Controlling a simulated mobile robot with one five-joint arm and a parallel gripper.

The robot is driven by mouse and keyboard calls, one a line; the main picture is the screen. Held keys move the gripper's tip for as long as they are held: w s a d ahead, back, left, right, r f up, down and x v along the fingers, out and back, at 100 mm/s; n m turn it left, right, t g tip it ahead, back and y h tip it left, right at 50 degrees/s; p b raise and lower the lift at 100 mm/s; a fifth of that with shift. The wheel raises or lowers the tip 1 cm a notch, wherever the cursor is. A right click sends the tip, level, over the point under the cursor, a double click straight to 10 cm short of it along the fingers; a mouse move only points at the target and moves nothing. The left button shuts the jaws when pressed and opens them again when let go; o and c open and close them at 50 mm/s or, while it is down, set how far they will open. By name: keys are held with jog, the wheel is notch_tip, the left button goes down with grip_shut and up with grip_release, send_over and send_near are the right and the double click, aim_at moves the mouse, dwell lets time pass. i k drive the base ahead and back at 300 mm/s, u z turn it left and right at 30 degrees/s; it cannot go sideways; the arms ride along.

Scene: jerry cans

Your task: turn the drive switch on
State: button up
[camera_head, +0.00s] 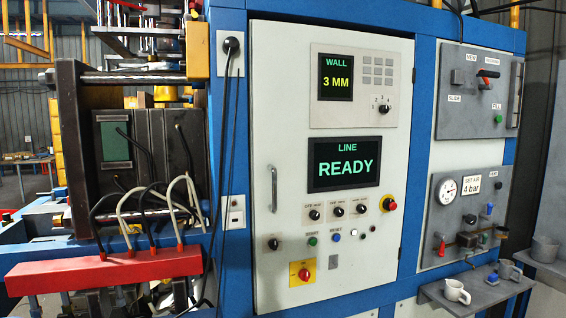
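The white control cabinet (290,140) stands upright in the middle of the view. Its lower face carries a row of black rotary knobs (338,211) with labels too small to read. A separate black rotary knob (273,243) sits lower left. The line display (345,165) reads READY. The wall display (336,78) reads 3 MM. My gripper is not in view.
A red emergency-style button (390,205) sits at the cabinet's right. A grey panel with a red-handled lever (488,74) is upper right. Machinery with a red manifold (105,270) and hoses fills the left.

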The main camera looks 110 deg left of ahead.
aim_at(338, 211)
jog(key=z, duration=0.25)
jog(key=k, duration=0.15)
jog(key=u, duration=3.2)
jog(key=k, duration=0.6)
jog(key=u, duration=0.05)
jog(key=i, duration=0.45)
jog(key=u, duration=0.3)
